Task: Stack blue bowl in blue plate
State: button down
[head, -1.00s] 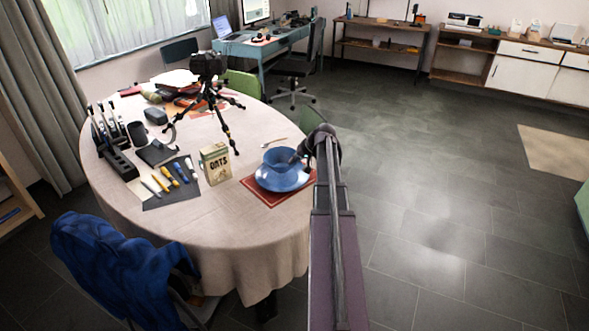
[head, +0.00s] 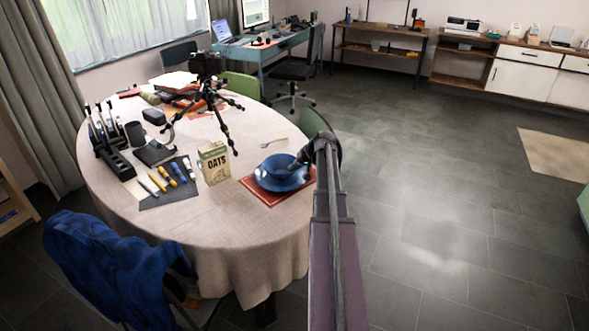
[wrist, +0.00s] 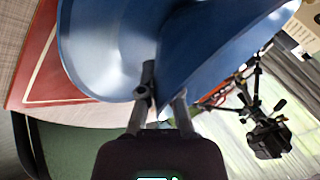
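The plate lies on a red placemat at the table's right edge. My gripper (head: 304,163) reaches in from the right and is shut on the bowl's near-right rim. In the wrist view, the bowl's wall (wrist: 225,45) passes between the fingers of my gripper (wrist: 164,88), and one fingertip is hidden behind it. The plate (wrist: 100,45) fills the left of that view.
The red placemat (head: 253,193) is under the plate. An oats box (head: 214,163) stands just left of it, and a fork (head: 273,142) lies behind. A tripod with a camera (head: 208,70) stands further back. The front of the tablecloth (head: 215,225) is clear.

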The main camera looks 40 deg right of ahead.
jog(key=shift+f+b, duration=0.3)
jog(key=c, duration=0.8)
grip_release()
jog(key=shift+r, duration=0.2)
jog(key=shift+s+d+r+p, duration=0.1)
jog(key=shift+s+r+p, duration=0.15)
jog(key=shift+r+p, duration=0.45)
jog(key=p+v, duration=0.8)
jog(key=v, duration=0.2)
jog(key=shift+s+d+r+p, duration=0.15)
jog(key=shift+s+r+p, duration=0.1)
jog(key=shift+p, duration=0.05)
